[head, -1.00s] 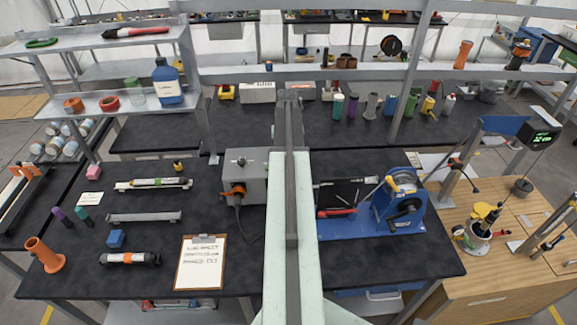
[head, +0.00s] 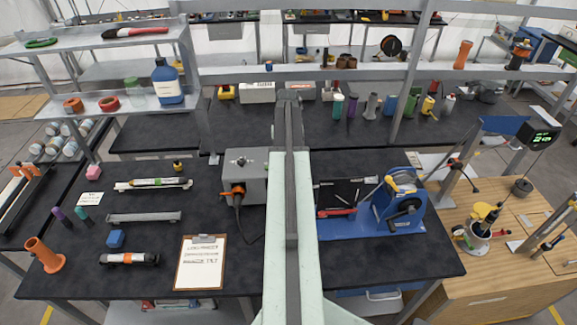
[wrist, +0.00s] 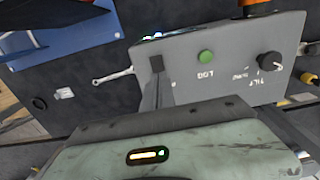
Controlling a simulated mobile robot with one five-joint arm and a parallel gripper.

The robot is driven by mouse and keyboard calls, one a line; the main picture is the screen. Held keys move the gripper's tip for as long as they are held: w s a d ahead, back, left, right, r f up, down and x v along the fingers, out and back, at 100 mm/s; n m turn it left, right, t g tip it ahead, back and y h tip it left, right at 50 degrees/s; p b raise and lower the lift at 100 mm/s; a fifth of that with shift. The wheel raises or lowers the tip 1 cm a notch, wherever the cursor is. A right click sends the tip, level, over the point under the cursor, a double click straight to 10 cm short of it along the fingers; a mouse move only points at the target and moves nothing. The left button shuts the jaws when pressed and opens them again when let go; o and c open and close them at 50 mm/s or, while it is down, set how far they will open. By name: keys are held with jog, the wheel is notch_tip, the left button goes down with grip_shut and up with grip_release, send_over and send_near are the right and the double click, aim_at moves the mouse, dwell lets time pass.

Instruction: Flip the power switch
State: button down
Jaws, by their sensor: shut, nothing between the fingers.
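The grey control box (head: 256,168) stands on the black bench, partly behind my arm in the head view. Its panel (wrist: 230,85) fills the upper middle of the wrist view, with a green button (wrist: 205,57) marked LOG and a black knob (wrist: 270,62) marked TILT. My gripper (wrist: 156,62) shows as a narrow dark shape, shut and empty, over the panel left of the green button. I cannot make out the power switch apart from this dark tip. Whether the tip touches the panel is unclear. My arm hides the gripper in the head view.
A blue-based winch (head: 385,215) stands right of my arm. A silver wrench-like piece (wrist: 113,76) shows beside the panel.

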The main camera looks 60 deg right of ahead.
jog(key=shift+f+b, duration=1)
dwell(0.4)
jog(key=shift+r, duration=0.1)
notch_tip(320, 180, up, 7)
jog(key=p, duration=0.7)
dwell(0.3)
